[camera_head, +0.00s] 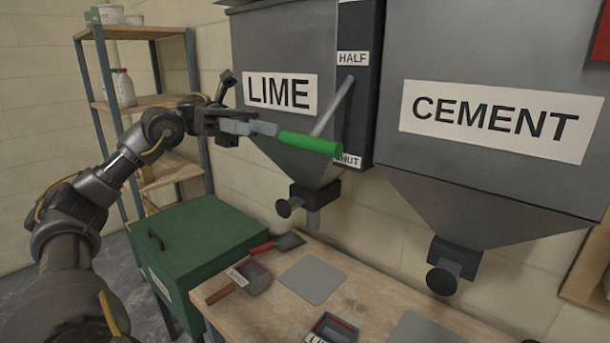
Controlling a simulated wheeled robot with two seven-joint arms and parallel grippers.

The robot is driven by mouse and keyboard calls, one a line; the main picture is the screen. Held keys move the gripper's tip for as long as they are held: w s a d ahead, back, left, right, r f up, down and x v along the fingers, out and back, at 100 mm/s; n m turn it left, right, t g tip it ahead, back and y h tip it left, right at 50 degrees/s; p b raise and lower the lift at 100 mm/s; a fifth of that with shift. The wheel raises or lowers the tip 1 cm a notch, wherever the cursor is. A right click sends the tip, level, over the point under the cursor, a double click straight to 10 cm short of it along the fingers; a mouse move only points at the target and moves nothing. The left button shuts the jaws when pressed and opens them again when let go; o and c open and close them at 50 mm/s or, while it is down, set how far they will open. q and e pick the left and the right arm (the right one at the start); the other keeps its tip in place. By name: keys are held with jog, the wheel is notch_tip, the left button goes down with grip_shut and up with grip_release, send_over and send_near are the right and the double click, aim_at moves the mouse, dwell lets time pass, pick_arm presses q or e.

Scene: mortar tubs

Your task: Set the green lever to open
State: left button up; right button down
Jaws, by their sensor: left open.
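The green lever (310,143) is a green grip on a grey bar, in front of the dark plate (358,110) beside the LIME hopper (285,62). The plate carries a HALF label and, lower, a partly covered label ending in HUT. The green grip is low, just above and left of that lower label. My left gripper (272,128) is open at the left end of the grip, its fingers pointing right along it. I cannot tell whether the fingers touch or straddle the grip. My right gripper is out of view.
A CEMENT hopper (492,70) hangs at the right. Below is a wooden bench (335,295) with a grey plate (313,280), a scoop (245,280) and a trowel (285,243). A green box (205,240) and a shelf (150,102) stand at the left.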

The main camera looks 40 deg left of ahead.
aim_at(305, 143)
pick_arm(q)
jog(key=d+p, duration=0.3)
jog(key=d, duration=0.6)
jog(key=shift+w+d, duration=0.1)
jog(key=shift+d, duration=0.1)
jog(key=shift+d+f, duration=0.2)
jog(key=shift+d, duration=0.55)
jog(key=shift+c, duration=0.2)
grip_shut()
